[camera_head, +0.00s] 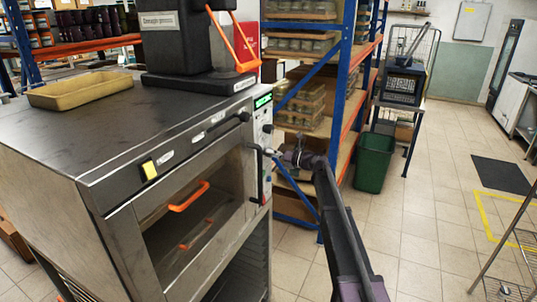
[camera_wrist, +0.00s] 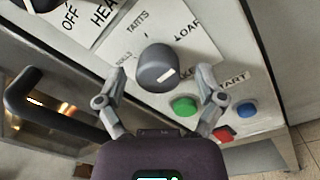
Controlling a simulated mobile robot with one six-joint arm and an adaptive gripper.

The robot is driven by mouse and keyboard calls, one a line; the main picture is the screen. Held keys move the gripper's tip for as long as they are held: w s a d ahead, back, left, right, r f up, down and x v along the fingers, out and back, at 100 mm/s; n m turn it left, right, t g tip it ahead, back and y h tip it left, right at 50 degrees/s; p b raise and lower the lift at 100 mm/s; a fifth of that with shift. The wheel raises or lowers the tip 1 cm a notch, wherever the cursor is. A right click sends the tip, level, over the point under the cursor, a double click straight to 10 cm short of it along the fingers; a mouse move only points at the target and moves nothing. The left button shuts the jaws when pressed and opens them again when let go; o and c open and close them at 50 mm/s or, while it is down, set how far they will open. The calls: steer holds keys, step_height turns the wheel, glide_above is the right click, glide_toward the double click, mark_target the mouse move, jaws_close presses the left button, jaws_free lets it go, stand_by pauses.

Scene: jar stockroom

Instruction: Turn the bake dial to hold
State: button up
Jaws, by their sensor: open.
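A dark round dial (camera_wrist: 155,66) with a white mark sits on a pale label plate in the wrist view. The plate reads TARTS and LOAF, with a smaller, partly hidden word at its left; I cannot read HOLD anywhere. The dial's white mark is at its lower right. My gripper (camera_wrist: 162,76) is open, one finger on each side of the dial; I cannot tell if either touches it. In the head view my gripper (camera_head: 272,153) is at the control panel (camera_head: 262,135) on the oven's right front edge, where the dial is too small to make out.
Another dial (camera_wrist: 42,4) with OFF and HEAT labels is at upper left. A dark oven handle (camera_wrist: 55,100) is at left. A shelf rack (camera_head: 340,90) stands behind.

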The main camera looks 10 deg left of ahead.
steer(key=shift+w+a, duration=0.15)
steer(key=shift+a, duration=0.35)
steer(key=c, duration=1.2)
steer(key=shift+o, duration=0.2)
